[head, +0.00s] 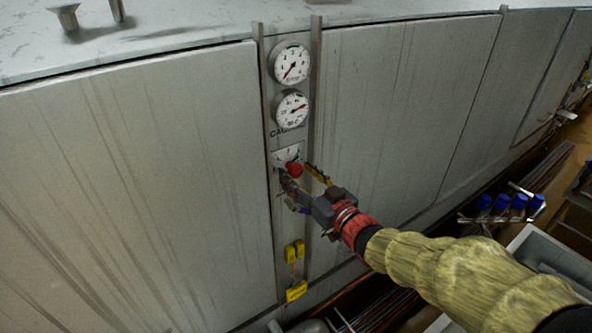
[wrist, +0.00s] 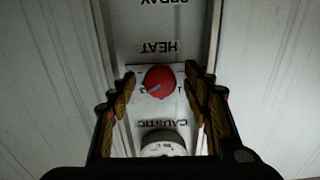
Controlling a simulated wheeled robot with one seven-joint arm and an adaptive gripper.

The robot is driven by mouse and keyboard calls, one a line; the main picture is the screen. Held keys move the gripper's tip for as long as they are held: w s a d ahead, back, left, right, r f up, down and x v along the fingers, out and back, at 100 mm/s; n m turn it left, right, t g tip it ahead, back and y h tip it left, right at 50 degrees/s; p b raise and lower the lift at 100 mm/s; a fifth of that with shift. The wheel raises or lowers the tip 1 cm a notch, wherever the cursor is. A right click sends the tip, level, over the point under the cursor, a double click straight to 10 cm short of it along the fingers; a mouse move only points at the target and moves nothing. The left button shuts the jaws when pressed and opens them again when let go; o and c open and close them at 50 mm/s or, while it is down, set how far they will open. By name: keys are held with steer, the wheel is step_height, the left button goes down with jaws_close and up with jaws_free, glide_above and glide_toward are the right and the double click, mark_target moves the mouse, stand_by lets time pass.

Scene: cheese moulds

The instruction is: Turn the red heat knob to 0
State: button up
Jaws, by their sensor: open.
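The red heat knob (wrist: 160,79) sits on a white plate (wrist: 135,73) on the panel, near the upside-down word HEAT in the wrist view. A grey pointer mark on the knob points to the lower left there, towards small marks I cannot read surely. The knob also shows in the head view (head: 295,169). My gripper (wrist: 159,82) is open, one finger on each side of the knob, with small gaps visible in the wrist view. In the head view my gripper (head: 297,175) reaches the panel from the lower right and partly hides the plate.
Two round gauges (head: 291,63) (head: 291,109) are above the knob, the lower one near the word CAUSTIC. Yellow tags (head: 296,291) hang below. Raised rails (head: 316,60) flank the panel strip. Blue-capped items (head: 502,202) stand at the right.

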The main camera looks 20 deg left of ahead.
steer(key=shift+x, duration=0.9)
steer(key=c, duration=0.3)
steer(key=c, duration=0.9)
